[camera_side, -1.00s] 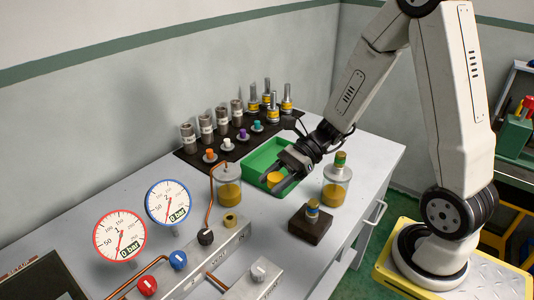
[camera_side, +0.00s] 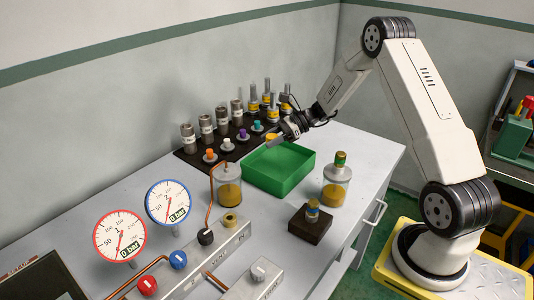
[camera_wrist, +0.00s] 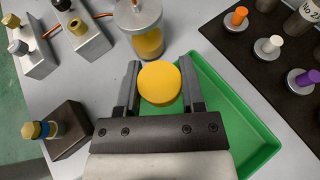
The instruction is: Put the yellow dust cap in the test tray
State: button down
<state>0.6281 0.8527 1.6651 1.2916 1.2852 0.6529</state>
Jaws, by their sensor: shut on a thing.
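The yellow dust cap (camera_wrist: 159,83) is a round yellow disc held between the two fingers of my gripper (camera_wrist: 158,92) in the wrist view. The tray floor visible in the side view is bare. In the wrist view the tray (camera_wrist: 232,122) shows below and to the right of the fingers, partly hidden by the gripper.
A jar with yellow contents (camera_side: 229,186) stands left of the tray, another (camera_side: 336,182) to its right. A dark block with a fitting (camera_side: 310,224) is in front. A black rack (camera_side: 205,152) of fittings lies behind. Two gauges (camera_side: 120,236) stand at front left.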

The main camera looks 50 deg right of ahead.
aim_at(273, 170)
jog(key=shift+w+d+f, duration=0.15)
jog(key=shift+d+f, duration=0.2)
jog(key=shift+f, duration=1.4)
jog(key=shift+w+d+f, duration=0.15)
jog(key=shift+d+f, duration=0.2)
jog(key=shift+f, duration=1.45)
jog(key=shift+w+d+f, duration=0.15)
jog(key=shift+d+f, duration=0.2)
jog(key=shift+f, duration=1.4)
jog(key=shift+s+f, duration=0.1)
jog(key=shift+f, duration=0.35)
